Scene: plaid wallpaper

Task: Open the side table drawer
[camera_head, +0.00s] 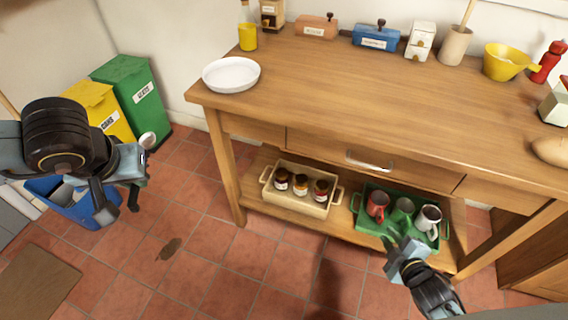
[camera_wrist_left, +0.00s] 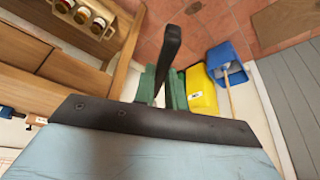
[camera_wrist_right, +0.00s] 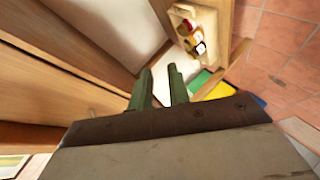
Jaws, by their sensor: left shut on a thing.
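The side table (camera_head: 300,90) has a wooden drawer (camera_head: 330,155) under its top. Its silver bar handle (camera_head: 369,160) is in full view, and the drawer front looks flush with the table. My right gripper (camera_head: 392,246) is below and in front of the handle, apart from it, near the lower shelf. In the right wrist view, its green fingers (camera_wrist_right: 159,88) are apart with nothing between them. My left gripper (camera_head: 142,165) is far left of the table. It is shut on a utensil (camera_wrist_left: 171,45) with a dark handle and a pale round end (camera_head: 147,140).
On the lower shelf stand a cream crate of jars (camera_head: 302,203) and a green tray of mugs (camera_head: 368,222). A white plate (camera_head: 231,74) and several kitchen items stand on top. Green (camera_head: 133,92) and yellow bins stand at left. Floor in front is largely clear.

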